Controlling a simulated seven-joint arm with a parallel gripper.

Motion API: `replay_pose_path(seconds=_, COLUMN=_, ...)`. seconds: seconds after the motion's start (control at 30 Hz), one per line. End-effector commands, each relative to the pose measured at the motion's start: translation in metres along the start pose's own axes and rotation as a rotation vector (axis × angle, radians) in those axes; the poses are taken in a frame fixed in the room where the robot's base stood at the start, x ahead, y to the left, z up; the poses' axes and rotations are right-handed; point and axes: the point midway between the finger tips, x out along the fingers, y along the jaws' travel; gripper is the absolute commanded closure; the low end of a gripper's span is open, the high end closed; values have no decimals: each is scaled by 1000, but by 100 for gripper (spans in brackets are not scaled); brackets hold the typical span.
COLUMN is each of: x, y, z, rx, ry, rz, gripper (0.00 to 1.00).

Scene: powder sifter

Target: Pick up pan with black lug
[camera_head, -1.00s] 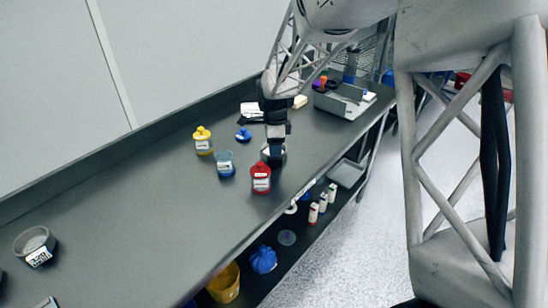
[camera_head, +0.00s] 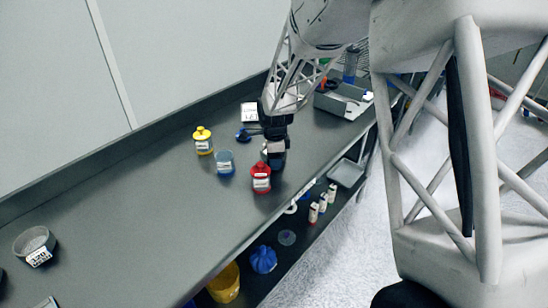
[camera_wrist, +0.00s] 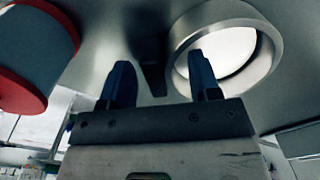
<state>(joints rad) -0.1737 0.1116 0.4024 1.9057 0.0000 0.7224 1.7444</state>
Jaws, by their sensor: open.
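The pan (camera_wrist: 269,48) shows in the wrist view as a round, silver-rimmed dish with a bright white inside, at the upper right. In the head view it is mostly hidden behind my gripper. A dark shape (camera_wrist: 151,72) shows between my fingers in the wrist view; I cannot tell whether it is the black lug or a shadow. My gripper (camera_wrist: 161,82) is open, with its two dark fingers apart. The right finger overlaps the pan's rim in the picture; contact cannot be told. In the head view my gripper (camera_head: 275,162) is low over the bench, just behind the red-lidded jar.
The red-lidded jar (camera_head: 261,178) stands close by and also shows in the wrist view (camera_wrist: 30,55). A blue-based beaker (camera_head: 225,163), a yellow jar (camera_head: 203,141) and a grey tray (camera_head: 343,103) stand around. A labelled sieve (camera_head: 36,243) is far left. The bench's left middle is clear.

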Motion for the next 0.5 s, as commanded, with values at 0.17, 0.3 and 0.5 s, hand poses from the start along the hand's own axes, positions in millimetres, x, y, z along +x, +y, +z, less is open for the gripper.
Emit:
replay_pose_path(seconds=0.17, x=8, y=0, z=0, rx=0, ry=0, rz=0, gripper=43)
replay_pose_path(seconds=0.3, x=8, y=0, z=0, rx=0, ry=0, rz=0, gripper=43)
replay_pose_path(seconds=0.5, x=7, y=0, z=0, rx=0, ry=0, rz=-1, gripper=43)
